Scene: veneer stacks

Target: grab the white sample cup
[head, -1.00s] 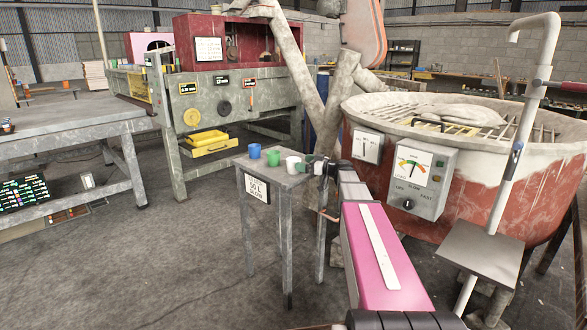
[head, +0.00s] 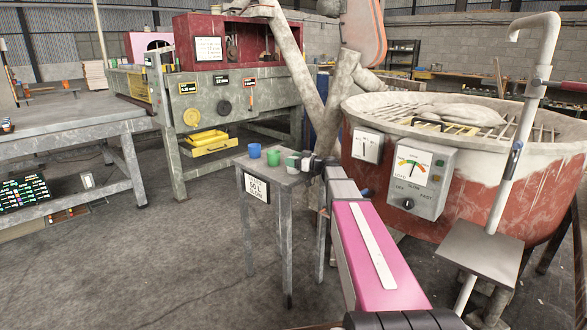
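The white sample cup (head: 291,162) stands on the small grey stand (head: 263,173), at the right end of a short row of cups, partly covered by my gripper. My gripper (head: 301,162) reaches in from the right at cup height, right at the cup. Its fingers are small and partly hidden, so I cannot tell whether they are apart or closed on the cup. A green cup (head: 273,158) and a blue cup (head: 254,151) stand to the left of the white one.
A red vat (head: 470,190) with a control box (head: 414,180) stands right of my arm. A large grey machine (head: 230,108) is behind the stand, and a grey table (head: 70,140) is at left. The floor in front of the stand is clear.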

